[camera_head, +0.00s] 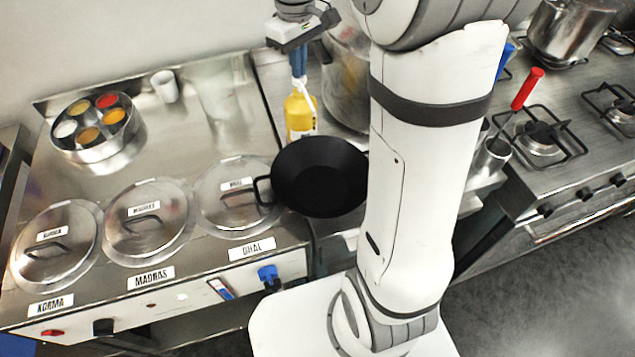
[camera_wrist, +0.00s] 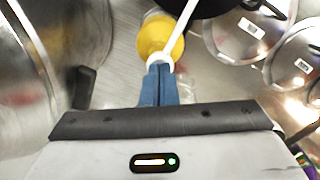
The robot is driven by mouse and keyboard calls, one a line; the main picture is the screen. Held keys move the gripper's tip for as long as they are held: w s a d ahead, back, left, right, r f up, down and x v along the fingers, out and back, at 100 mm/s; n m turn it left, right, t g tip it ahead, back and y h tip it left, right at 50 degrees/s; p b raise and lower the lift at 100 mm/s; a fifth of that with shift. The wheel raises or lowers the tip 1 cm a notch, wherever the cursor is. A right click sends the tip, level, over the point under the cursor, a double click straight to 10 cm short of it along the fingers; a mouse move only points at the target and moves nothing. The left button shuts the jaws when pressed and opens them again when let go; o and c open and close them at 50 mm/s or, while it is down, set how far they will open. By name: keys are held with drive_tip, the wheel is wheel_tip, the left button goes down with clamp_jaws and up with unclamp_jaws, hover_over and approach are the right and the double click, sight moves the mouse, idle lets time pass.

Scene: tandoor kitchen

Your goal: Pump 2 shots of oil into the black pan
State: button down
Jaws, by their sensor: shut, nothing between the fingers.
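The yellow oil bottle (camera_head: 298,116) with a white pump top stands upright on the steel counter, behind the black pan (camera_head: 318,178). In the wrist view the bottle (camera_wrist: 152,38) lies just beyond my fingertips, and its white spout (camera_wrist: 184,24) points toward the black pan (camera_wrist: 207,7) at the top edge. My gripper (camera_head: 299,76) is shut and empty, its blue fingers pointing down right over the pump top. The fingertips (camera_wrist: 160,68) overlap the pump head in the picture; I cannot tell whether they touch it. The pan's inside looks bare and dark.
A large steel pot (camera_head: 345,80) stands close right of the bottle, partly behind my arm. Lidded pots marked Korma, Madras and Dhal (camera_head: 237,197) are left of the pan. A round spice tin (camera_head: 98,150) and a white cup (camera_head: 165,86) stand farther left.

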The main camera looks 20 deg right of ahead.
drive_tip(key=shift+f, duration=0.6)
drive_tip(key=shift+r+p, duration=0.9)
drive_tip(key=shift+r, duration=0.6)
drive_tip(key=shift+f, duration=0.2)
